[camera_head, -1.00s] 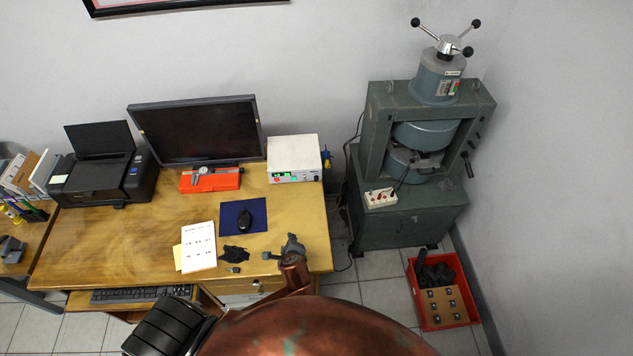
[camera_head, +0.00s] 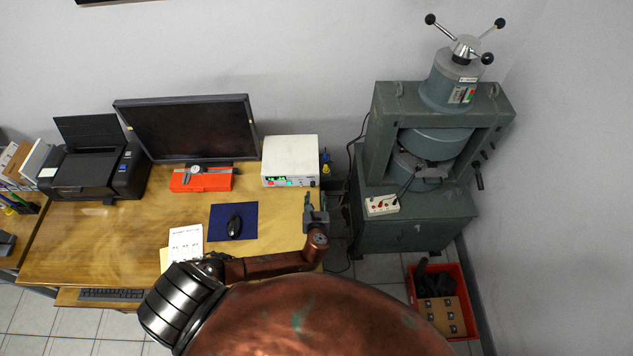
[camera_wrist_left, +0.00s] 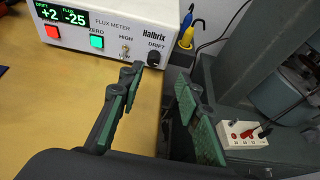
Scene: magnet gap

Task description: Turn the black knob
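The black knob (camera_wrist_left: 153,57), marked DRIFT, is on the front right of the white Halbrix flux meter (camera_wrist_left: 110,20) in the left wrist view. The flux meter (camera_head: 290,155) also shows in the head view at the desk's back right corner, where the knob is too small to make out well. My left gripper (camera_wrist_left: 157,80) is open and empty, with green-padded fingers apart. In the wrist view the knob appears between and just beyond the fingertips, with no clear contact. In the head view the left gripper (camera_head: 315,212) is in front of the meter's right end. My right gripper is not in view.
The green magnet machine (camera_head: 425,150) stands right of the desk, with a white switch box (camera_head: 382,205) on its base. A monitor (camera_head: 190,125), an orange case (camera_head: 200,182) and a mouse (camera_head: 235,225) on a blue pad are to the left. A red crate (camera_head: 463,290) is on the floor.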

